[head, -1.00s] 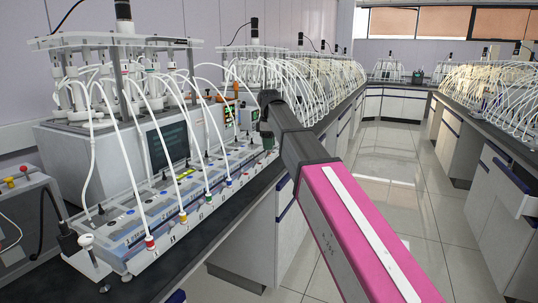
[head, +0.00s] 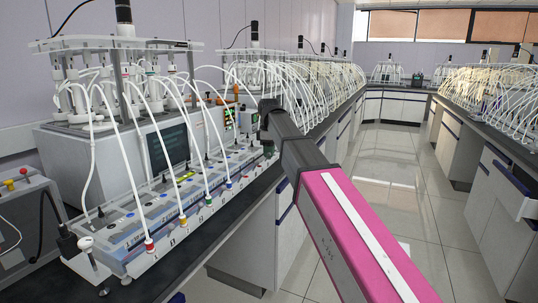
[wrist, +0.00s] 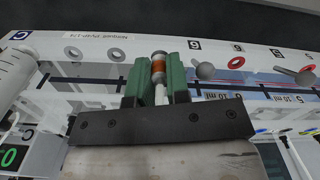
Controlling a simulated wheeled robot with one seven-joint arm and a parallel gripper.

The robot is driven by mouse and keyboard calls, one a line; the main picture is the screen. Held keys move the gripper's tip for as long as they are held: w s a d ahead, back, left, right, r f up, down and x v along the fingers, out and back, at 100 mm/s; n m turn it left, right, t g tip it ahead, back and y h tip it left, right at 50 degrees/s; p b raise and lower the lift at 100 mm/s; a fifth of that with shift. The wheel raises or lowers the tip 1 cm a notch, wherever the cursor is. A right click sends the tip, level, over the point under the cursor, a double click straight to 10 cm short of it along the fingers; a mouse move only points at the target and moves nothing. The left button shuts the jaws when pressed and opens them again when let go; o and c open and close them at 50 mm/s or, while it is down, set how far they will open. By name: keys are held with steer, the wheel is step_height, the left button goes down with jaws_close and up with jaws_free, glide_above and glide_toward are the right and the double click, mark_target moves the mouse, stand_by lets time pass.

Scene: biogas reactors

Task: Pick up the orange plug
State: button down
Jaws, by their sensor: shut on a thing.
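The orange plug (wrist: 158,66) shows in the wrist view as a small orange band with a pale cap and a white tube or stem below it. The two green fingers of my gripper (wrist: 156,77) stand on either side of it, and it is clasped between them. Behind it is a white panel (wrist: 180,50) with numbers and rings. In the head view my gripper (head: 267,150) is at the far end of the near unit's front row, partly hidden by my arm; the plug cannot be made out there.
In the wrist view an orange-red ring (wrist: 236,62) and a silver pin (wrist: 205,71) are right of the plug. In the head view white tubes with red (head: 149,244), yellow (head: 183,219) and green (head: 208,201) ends arch nearby. The aisle floor (head: 385,190) is clear.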

steer(key=shift+r, duration=0.4)
step_height(320, 180, up, 3)
steer(key=shift+w+f, duration=0.1)
steer(key=shift+f, duration=0.1)
steer(key=s+a+r, duration=0.7)
steer(key=s, duration=0.2)
steer(key=shift+s, duration=0.25)
steer(key=shift+r, duration=0.1)
steer(key=shift+r, duration=1.5)
